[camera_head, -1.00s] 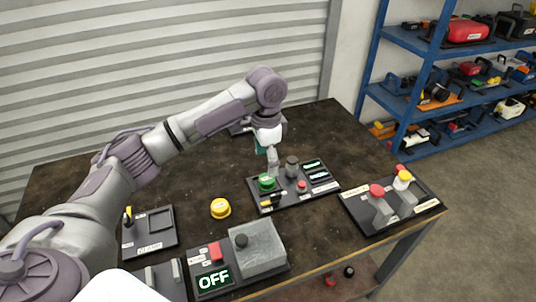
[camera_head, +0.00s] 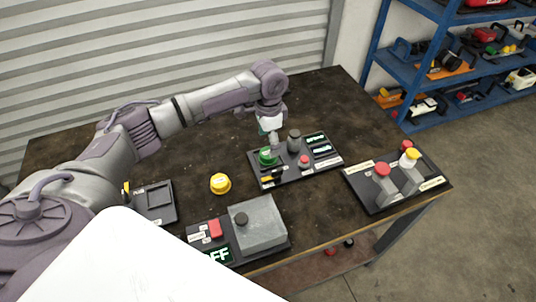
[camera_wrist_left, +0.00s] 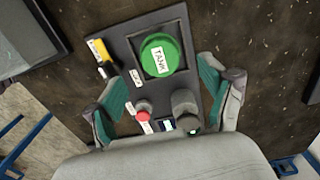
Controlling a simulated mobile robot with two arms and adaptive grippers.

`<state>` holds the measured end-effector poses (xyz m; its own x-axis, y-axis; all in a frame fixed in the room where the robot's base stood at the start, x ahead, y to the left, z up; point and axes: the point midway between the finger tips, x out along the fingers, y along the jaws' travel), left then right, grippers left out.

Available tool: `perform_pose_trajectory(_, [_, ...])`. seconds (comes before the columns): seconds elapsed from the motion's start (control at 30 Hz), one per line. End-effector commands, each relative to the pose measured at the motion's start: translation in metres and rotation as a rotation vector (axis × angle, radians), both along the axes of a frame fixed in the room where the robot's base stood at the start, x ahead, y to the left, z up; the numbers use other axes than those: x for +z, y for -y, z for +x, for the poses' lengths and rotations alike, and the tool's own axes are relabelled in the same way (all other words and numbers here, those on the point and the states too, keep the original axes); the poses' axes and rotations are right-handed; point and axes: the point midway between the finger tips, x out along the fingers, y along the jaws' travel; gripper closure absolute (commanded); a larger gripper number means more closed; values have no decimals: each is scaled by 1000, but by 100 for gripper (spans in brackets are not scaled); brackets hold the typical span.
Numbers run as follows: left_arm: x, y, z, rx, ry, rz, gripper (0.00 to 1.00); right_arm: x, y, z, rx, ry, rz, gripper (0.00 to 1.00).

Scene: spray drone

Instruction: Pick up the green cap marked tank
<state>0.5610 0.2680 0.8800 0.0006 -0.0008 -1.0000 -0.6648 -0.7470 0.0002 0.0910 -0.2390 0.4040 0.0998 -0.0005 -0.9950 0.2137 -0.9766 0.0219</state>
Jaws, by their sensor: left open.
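The green cap marked TANK (camera_wrist_left: 160,55) sits in a square recess of a dark panel (camera_wrist_left: 121,48) in the left wrist view. In the head view the green cap (camera_head: 267,157) is at the panel's left part, just below my left gripper (camera_head: 270,135). In the left wrist view my left gripper (camera_wrist_left: 165,95) is open and empty, its two teal-lined fingers spread wide. The cap lies ahead of the fingertips, between their lines and apart from both. My right gripper is not in view.
Beside the cap on the panel are a grey knob (camera_head: 294,141), a red button (camera_head: 304,161) and a yellow-black piece (camera_head: 273,176). A yellow cap (camera_head: 220,183) lies on the table. A grey box (camera_head: 258,224) and a stand with red and yellow tops (camera_head: 439,181) are nearby.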

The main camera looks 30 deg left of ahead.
Motion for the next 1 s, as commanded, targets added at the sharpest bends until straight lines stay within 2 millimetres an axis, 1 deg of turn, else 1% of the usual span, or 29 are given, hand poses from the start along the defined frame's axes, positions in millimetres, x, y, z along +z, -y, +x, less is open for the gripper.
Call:
perform_pose_trajectory(0.1, [-17,-1,-1,0,-6,2,18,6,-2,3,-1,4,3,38])
perform_pose_trajectory(0.2, [-33,-1,-1,-1,-4,2,18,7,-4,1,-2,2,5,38])
perform_pose_trajectory(0.3, [-43,-2,-1,0,-2,2,18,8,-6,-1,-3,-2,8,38])
perform_pose_trajectory(0.4, [-46,-2,-1,-1,-2,2,18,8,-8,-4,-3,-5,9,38])
perform_pose_trajectory(0.57, [-46,-2,-1,-1,-1,1,18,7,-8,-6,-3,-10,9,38])
perform_pose_trajectory(0.67, [-46,-2,0,-1,-1,1,33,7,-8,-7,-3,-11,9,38])
perform_pose_trajectory(0.9, [-46,-1,0,-1,-1,1,73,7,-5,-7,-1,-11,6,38])
perform_pose_trajectory(0.97, [-46,-1,0,-1,-1,1,83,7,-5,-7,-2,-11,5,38])
perform_pose_trajectory(1.0, [-46,-1,0,-1,-1,1,83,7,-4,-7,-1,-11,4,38])
